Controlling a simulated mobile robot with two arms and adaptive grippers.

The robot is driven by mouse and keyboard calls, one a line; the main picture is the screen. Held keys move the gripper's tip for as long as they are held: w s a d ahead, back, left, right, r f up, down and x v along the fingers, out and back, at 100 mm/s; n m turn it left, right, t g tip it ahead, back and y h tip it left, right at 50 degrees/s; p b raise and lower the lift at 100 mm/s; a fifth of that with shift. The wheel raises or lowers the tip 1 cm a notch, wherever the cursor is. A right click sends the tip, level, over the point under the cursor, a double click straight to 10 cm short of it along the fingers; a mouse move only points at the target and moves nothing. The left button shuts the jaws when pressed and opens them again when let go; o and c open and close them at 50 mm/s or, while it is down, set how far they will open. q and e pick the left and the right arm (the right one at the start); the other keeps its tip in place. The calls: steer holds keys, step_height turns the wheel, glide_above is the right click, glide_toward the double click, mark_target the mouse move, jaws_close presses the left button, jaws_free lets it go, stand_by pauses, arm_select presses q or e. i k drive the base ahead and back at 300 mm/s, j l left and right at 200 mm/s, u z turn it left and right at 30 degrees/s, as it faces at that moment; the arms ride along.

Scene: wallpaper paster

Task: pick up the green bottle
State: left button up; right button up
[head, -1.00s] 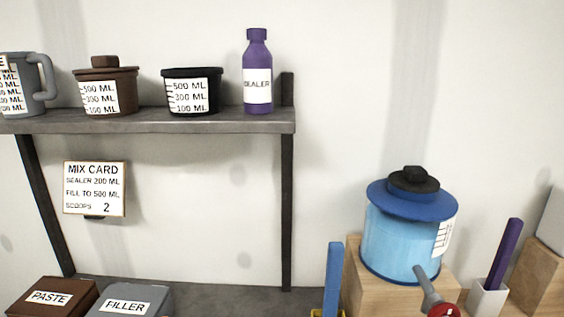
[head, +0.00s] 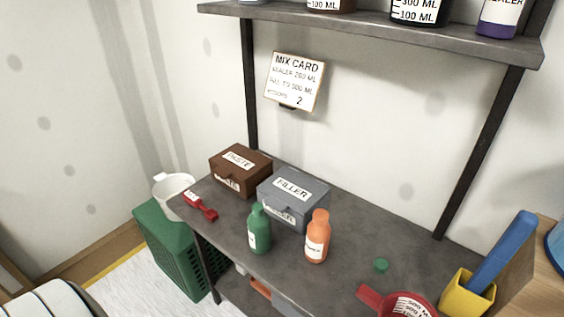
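The green bottle (head: 259,230) stands upright on the dark grey bench (head: 341,261), in front of the grey FILLER box (head: 293,198). It has a small white label, and its neck shows no separate cap that I can make out. An orange bottle (head: 318,237) stands upright just to its right. Neither of my grippers is in view.
A brown PASTE box (head: 240,170) and a red scoop (head: 201,206) are left of the bottle. A red measuring cup (head: 405,304) and a yellow holder (head: 467,294) with a blue tool are at right. A shelf (head: 380,28) hangs above. A green crate (head: 180,245) stands left.

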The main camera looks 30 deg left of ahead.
mark_target(258, 221)
steer(key=u, duration=1.15)
